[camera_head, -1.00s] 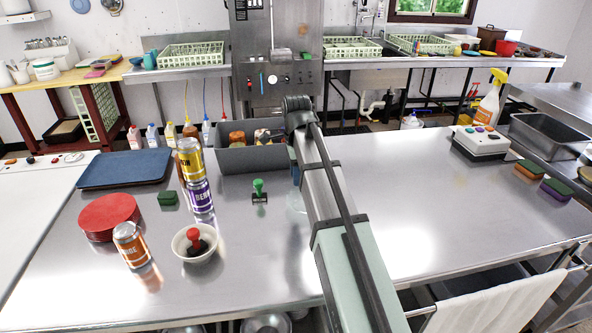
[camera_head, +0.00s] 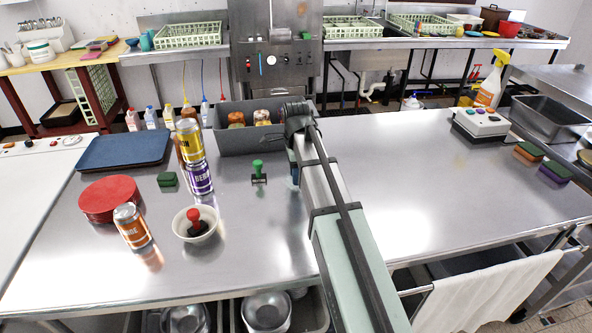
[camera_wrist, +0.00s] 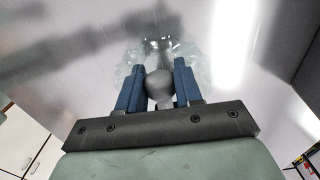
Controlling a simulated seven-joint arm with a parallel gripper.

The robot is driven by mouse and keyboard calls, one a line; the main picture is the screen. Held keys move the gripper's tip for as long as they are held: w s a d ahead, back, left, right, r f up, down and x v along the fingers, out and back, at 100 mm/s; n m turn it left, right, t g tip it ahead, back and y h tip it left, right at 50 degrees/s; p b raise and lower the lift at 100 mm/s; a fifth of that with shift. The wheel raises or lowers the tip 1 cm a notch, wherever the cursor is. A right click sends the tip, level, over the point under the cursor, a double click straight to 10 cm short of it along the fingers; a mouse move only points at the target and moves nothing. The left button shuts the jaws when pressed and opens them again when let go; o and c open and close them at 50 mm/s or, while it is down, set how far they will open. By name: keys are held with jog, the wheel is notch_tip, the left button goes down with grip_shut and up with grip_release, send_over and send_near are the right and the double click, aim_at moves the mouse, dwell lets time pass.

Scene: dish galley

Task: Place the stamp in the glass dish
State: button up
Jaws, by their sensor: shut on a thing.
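My gripper (camera_wrist: 158,88) has blue fingers closed on the round grey handle of a stamp (camera_wrist: 159,84) in the wrist view. The stamp's lower part is mostly hidden. The clear glass dish (camera_wrist: 204,66) shows faintly around and beyond the fingertips, over the steel counter. I cannot tell whether the stamp touches it. In the head view my arm hides the held stamp and most of the dish. A green stamp (camera_head: 259,168) stands left of my gripper. A red-handled stamp (camera_head: 194,216) is in a white bowl (camera_head: 179,232).
A grey bin (camera_head: 235,142) with jars stands behind my gripper. To the left are stacked cans (camera_head: 200,178), an orange can (camera_head: 131,226), a red round lid (camera_head: 110,197), a green sponge (camera_head: 167,180) and a blue tray (camera_head: 122,151). The counter right of my arm is largely clear.

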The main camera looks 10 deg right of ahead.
jog(key=o, duration=1.1)
jog(key=shift+r, duration=3.5)
jog(key=shift+a, duration=0.1)
